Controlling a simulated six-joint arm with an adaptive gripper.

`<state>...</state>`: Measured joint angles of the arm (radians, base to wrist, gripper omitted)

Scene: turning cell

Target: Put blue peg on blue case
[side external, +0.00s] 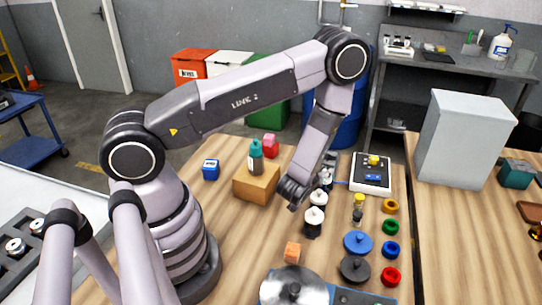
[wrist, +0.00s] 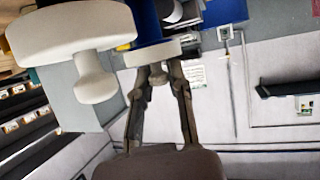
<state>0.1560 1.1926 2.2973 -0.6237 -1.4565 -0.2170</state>
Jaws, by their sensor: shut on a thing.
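My gripper (side external: 296,194) is low over the wooden table, beside a row of white-topped pegs. In the wrist view my gripper (wrist: 159,70) has its fingers on the small knob of a peg with a pale flange and blue above it; I take this as the blue peg (wrist: 152,53). In the side view it is hidden or too small to tell apart. A small blue box with a white label (side external: 211,170), perhaps the blue case, stands at the table's left. A blue disc with a knob (side external: 357,243) lies at the front right.
A white-topped peg (side external: 317,198) stands close to my gripper. Orange, blue, green and red rings line the right. A metal disc (side external: 294,288) is in front.

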